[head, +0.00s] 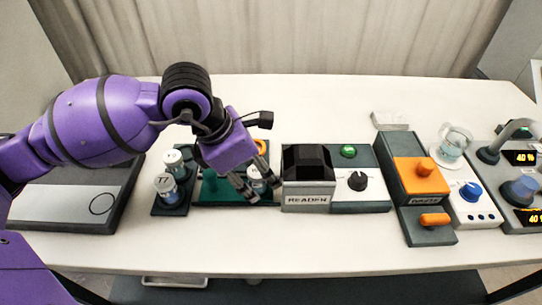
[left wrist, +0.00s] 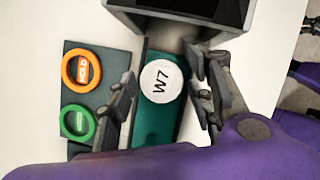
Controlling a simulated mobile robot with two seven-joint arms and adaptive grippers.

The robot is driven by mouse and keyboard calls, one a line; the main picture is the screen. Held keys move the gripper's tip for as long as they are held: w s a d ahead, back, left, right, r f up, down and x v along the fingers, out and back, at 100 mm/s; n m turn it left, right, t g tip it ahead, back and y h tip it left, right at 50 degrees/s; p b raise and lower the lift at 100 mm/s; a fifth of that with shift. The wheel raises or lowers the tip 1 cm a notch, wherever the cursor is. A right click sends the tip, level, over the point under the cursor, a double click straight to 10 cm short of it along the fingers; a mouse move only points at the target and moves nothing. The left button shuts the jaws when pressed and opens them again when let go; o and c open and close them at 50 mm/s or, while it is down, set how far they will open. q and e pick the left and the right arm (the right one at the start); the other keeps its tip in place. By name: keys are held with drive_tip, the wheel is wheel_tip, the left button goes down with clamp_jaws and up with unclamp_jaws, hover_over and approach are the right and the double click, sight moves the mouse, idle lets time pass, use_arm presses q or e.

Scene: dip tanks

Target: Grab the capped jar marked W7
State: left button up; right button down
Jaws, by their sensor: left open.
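The capped jar marked W7 (left wrist: 160,82) shows in the left wrist view with its white round cap facing the camera. It stands on a teal tray or strip (left wrist: 158,122), beside the reader box. In the head view the jar (head: 256,174) is partly hidden by my left gripper (head: 256,189). My left gripper is open and comes down from above. In the left wrist view its fingers (left wrist: 167,102) are on either side of the jar, with visible gaps to the cap. My right gripper is not in view.
The reader (head: 308,198) stands close to the right of the jar. A dark rack (head: 168,210) with a T7 jar (head: 166,186) and another capped jar is at left. The table front is clear.

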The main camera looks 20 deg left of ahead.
use_arm(q)
drive_tip(key=c, duration=1.2)
drive_tip(key=shift+o, duration=0.2)
drive_tip(key=shift+r, duration=0.15)
